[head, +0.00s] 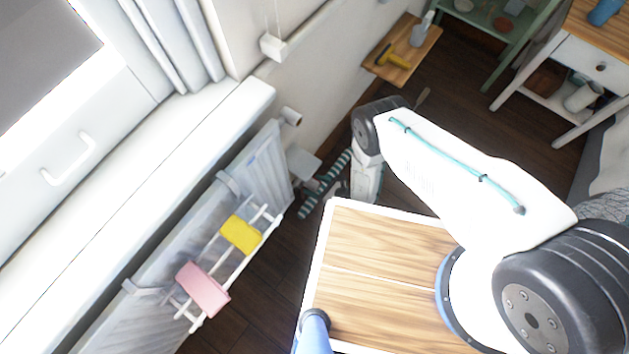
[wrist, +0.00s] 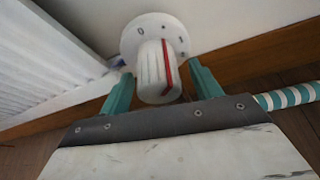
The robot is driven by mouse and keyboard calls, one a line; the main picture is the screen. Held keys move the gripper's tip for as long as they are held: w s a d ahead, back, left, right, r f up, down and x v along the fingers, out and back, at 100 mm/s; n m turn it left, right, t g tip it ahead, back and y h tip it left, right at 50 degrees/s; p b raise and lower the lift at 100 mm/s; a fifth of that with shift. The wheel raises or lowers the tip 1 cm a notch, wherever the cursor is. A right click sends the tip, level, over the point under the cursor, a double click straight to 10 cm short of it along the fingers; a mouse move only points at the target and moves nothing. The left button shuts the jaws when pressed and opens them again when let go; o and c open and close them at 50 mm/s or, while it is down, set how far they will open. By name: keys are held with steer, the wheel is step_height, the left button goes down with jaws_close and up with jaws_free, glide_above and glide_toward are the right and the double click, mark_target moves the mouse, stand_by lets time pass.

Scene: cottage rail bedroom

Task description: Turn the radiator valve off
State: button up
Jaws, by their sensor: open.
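The radiator valve is a white ribbed knob (wrist: 156,72) with a red line along its side, in front of a round white plate with small dark marks. It is at the upper middle of the wrist view. My gripper (wrist: 160,74) is open, with one teal finger on each side of the knob. Small gaps appear to show between fingers and knob, so I see no grip. The white radiator (wrist: 45,55) is to the left; it also shows under the sill in the head view (head: 262,172). I cannot clearly make out my fingertips in the head view.
A drying rack with a yellow cloth (head: 240,234) and a pink cloth (head: 203,289) hangs on the radiator. A teal-and-white striped thing (head: 325,184) lies low near the wall. A wooden shelf (head: 403,52) with a yellow-handled tool is farther along the wall.

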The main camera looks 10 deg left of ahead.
steer(key=shift+a+f, duration=0.1)
steer(key=shift+a, duration=0.25)
steer(key=c, duration=1)
steer(key=shift+n+t+h, duration=0.6)
steer(key=shift+n+t, duration=0.6)
steer(key=shift+n, duration=0.7)
steer(key=o, duration=1)
steer(key=shift+w, duration=0.1)
